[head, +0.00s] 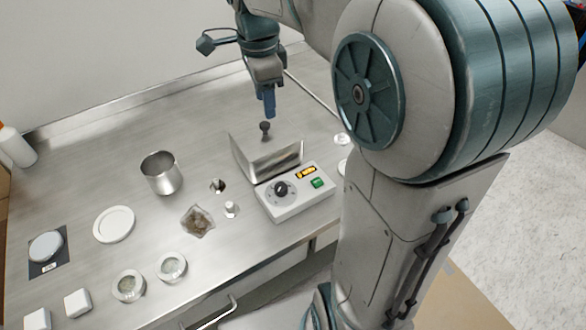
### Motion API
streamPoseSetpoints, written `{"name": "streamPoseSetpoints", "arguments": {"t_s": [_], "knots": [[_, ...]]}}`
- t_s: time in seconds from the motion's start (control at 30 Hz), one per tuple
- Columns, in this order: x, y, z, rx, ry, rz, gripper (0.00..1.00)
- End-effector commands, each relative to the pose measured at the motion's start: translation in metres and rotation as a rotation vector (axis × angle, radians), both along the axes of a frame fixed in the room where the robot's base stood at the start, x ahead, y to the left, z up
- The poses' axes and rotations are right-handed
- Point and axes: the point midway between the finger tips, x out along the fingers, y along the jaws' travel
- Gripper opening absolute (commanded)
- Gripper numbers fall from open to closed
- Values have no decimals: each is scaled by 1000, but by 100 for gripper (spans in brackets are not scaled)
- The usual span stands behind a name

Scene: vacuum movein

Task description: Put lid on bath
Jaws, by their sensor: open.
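The bath is a metal tank (275,166) behind a white control box (298,196) with a black dial, a yellow display and a green button. A dark round knob (265,127), which looks like the lid's handle, shows over the middle of the bath's top. The lid's plate blends with the grey metal, so I cannot tell whether it is seated or slightly raised. My gripper (269,112) points down just above the knob, with its blue fingers seen nearly edge-on. It is open and appears apart from the knob.
A metal beaker (160,173), a bag of brown material (198,221), a small white bottle (231,209) and a white plate (114,224) stand left of the bath. Lidded dishes (172,266) and a scale (46,250) are nearer the left front.

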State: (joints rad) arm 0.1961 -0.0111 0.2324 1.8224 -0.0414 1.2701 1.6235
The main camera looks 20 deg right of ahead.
Motion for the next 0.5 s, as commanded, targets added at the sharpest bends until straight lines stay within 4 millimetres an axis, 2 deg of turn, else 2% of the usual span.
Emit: {"name": "streamPoseSetpoints", "arguments": {"t_s": [0.03,0.27,0.5], "knots": [[-13,1,-4,-12,-8,102,46],[-64,-1,-27,-68,-41,596,46],[-117,-4,-58,-135,-77,1102,46]]}}
